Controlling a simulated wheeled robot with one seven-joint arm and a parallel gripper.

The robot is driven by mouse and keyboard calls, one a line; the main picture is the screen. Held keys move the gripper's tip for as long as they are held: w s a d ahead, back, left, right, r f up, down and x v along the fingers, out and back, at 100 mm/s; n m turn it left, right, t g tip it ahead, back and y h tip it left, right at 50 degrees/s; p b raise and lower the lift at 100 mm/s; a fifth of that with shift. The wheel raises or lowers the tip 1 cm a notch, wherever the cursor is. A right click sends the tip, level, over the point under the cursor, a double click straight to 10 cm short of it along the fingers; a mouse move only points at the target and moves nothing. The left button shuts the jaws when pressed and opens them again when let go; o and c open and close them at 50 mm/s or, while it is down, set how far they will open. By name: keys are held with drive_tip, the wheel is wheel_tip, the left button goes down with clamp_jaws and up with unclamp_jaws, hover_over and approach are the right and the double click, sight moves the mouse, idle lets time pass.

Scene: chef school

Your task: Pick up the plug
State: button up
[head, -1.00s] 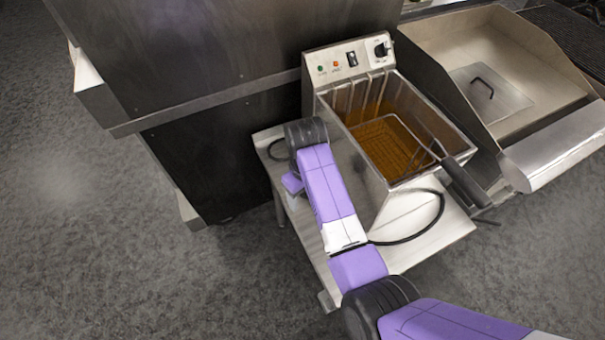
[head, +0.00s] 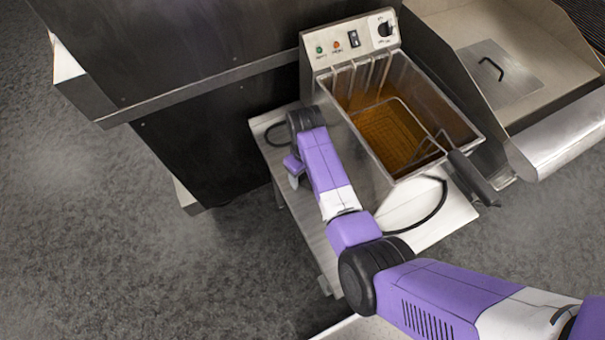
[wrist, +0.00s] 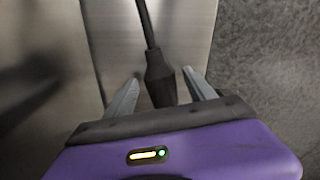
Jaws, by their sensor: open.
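The plug (wrist: 160,78) is black, with a black cord running up from it in the wrist view. It lies over the brushed metal tabletop, between the two grey fingers of my gripper (wrist: 161,75). The fingers are apart, with a visible gap on each side of the plug. In the head view my gripper (head: 295,176) is small and partly covered by my arm, at the left side of the metal table (head: 310,238). The plug cannot be made out there. A black cord (head: 438,208) loops over the table's right part.
A deep fryer (head: 372,160) with a wire basket and brown oil stands on the table, close to my arm. The basket's black handle (head: 473,178) juts out right. A dark cabinet (head: 205,150) rises at left. A steel griddle (head: 510,90) stands right. Floor at left is clear.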

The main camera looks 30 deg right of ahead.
drive_tip(key=shift+f, duration=0.4)
clamp_jaws()
